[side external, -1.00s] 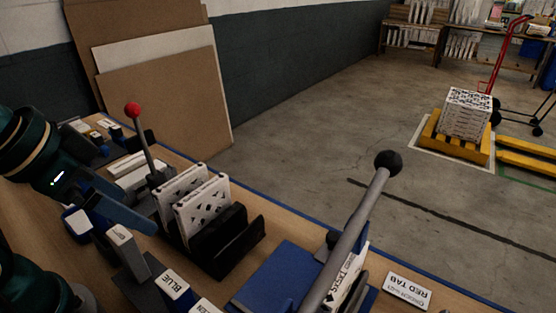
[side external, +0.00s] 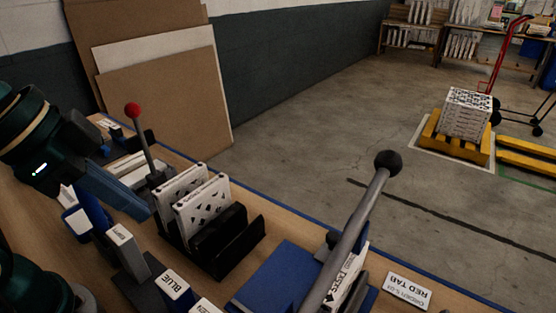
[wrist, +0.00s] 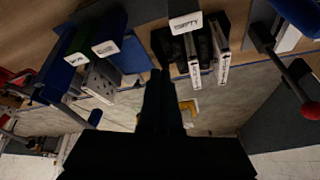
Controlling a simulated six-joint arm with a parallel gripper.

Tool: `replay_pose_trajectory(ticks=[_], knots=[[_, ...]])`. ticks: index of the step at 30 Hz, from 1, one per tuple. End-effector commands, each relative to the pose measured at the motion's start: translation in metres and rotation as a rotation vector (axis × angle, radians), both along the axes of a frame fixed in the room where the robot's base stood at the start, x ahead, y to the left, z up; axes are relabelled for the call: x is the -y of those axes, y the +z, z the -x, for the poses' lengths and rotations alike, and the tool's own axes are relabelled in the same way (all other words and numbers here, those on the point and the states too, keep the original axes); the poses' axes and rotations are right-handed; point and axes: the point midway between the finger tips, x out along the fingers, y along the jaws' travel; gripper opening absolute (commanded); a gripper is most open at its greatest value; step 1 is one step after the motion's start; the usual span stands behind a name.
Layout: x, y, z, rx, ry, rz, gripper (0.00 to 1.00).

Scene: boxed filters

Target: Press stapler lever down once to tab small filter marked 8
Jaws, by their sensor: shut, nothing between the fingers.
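My gripper (side external: 145,212) is at the left of the side view, pointing down and right, shut and empty, beside the black rack. In the wrist view its dark fingers (wrist: 158,76) are together with nothing between them. A grey lever with a black ball (side external: 358,225) rises over a blue base (side external: 285,272), apart from my gripper. A white filter (side external: 345,282) stands beside that lever, partly hidden by it. Another lever with a red ball (side external: 133,110) stands behind my gripper; it also shows in the wrist view (wrist: 310,110). I cannot read a mark 8 on any filter.
White filters (side external: 203,208) stand in a black rack (side external: 240,245) between the two levers. Labelled blocks, one reading BLUE (side external: 173,284), line the near side. Cardboard sheets (side external: 165,100) lean behind the bench.

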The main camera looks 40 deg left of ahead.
Motion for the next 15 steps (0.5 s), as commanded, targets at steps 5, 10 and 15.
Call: replay_pose_trajectory(ticks=[5, 10, 15], knots=[[0.035, 0.032, -0.013, 0.009, -0.32, 0.054, 0.0], [0.068, 0.066, -0.032, 0.072, -0.632, 0.139, 0.0], [0.096, 0.103, -0.059, 0.208, -0.92, 0.249, 0.0]])
